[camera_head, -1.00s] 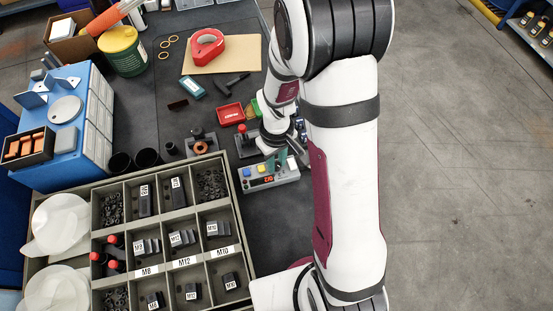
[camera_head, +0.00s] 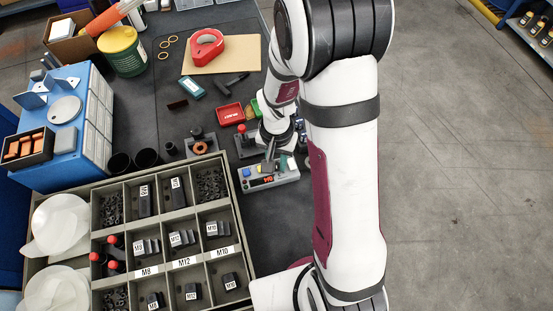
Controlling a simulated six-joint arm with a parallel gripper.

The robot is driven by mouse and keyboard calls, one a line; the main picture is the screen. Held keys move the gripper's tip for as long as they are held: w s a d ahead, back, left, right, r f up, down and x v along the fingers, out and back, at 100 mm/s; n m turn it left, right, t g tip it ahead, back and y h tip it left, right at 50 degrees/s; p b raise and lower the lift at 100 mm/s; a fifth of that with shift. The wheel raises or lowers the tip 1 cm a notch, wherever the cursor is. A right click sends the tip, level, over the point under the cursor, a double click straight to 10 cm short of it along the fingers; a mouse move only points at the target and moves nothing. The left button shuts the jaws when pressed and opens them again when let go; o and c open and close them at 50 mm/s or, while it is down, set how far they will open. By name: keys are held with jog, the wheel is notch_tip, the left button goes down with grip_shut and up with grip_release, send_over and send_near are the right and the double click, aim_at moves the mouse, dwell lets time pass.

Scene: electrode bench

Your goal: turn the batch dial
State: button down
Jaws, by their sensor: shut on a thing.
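A small grey control box (camera_head: 256,186) stands on the bench right of the sorting tray. It has a blue button (camera_head: 246,172), a yellow button (camera_head: 257,169) and a dark display with red characters (camera_head: 266,180), too small to read for sure. My gripper (camera_head: 274,164) points down at the right part of the box's top, with its fingers shut there. The batch dial is hidden between and behind the fingers, and they appear to be shut on it.
A grey sorting tray (camera_head: 232,178) with labelled compartments lies left of the box. A fixture with a red knob (camera_head: 241,129), a red tray (camera_head: 230,114) and a holder with an orange ring (camera_head: 200,147) stand behind. Dark bench is clear in front of the box.

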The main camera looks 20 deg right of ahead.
jog(key=shift+m, duration=1.5)
jog(key=c, duration=1)
grip_release()
notch_tip(320, 180, up, 16)
jog(key=shift+f, duration=0.1)
